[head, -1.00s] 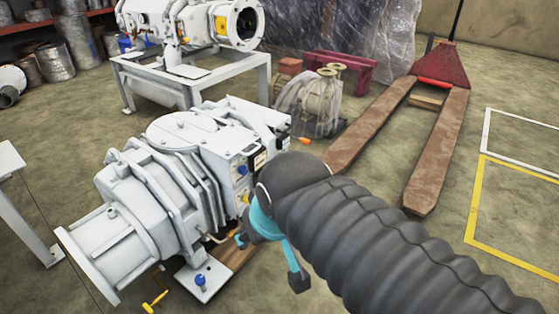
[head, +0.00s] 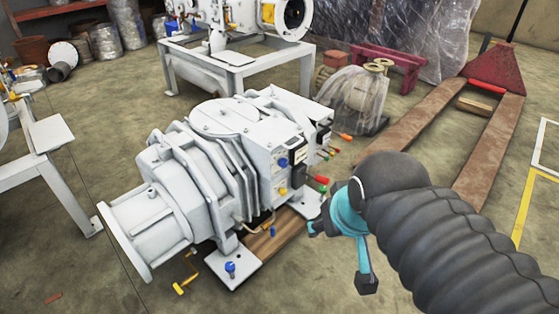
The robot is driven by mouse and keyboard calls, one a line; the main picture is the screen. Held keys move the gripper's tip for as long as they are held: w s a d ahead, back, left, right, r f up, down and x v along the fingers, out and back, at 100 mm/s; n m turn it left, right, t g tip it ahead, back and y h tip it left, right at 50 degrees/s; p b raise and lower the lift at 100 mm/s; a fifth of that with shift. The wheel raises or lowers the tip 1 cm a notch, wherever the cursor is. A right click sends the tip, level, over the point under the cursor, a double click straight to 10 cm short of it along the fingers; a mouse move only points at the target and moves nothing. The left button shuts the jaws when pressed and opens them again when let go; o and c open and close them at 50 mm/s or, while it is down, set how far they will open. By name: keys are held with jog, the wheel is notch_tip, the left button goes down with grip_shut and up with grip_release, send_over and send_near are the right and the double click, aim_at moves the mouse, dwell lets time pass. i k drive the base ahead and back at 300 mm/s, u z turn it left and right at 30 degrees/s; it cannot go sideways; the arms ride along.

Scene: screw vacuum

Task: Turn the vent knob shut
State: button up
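The white screw vacuum pump (head: 215,170) lies on the floor left of my gripper. Its side panel carries a blue knob (head: 283,162) and a yellow knob (head: 282,191). A red-tipped part (head: 321,180), an orange-tipped part (head: 345,137) and small green parts stick out from the pump's right side. I cannot tell which of these is the vent knob. My gripper (head: 340,256) is in front of the pump's right side, its two dark-tipped teal fingers spread apart and nothing visible between them. My wrist may hide further parts.
A blue knob (head: 230,267) stands on the pump's front foot plate, with a yellow handle (head: 180,289) near the floor. A second pump stands on a white frame (head: 240,75) behind. A rusty pallet jack (head: 490,140) is at right. Open floor lies in front.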

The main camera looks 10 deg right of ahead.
aim_at(283, 192)
jog(key=z, duration=0.05)
jog(key=k, duration=0.5)
jog(key=u, duration=1.65)
jog(key=i, duration=0.95)
jog(key=z, duration=1.7)
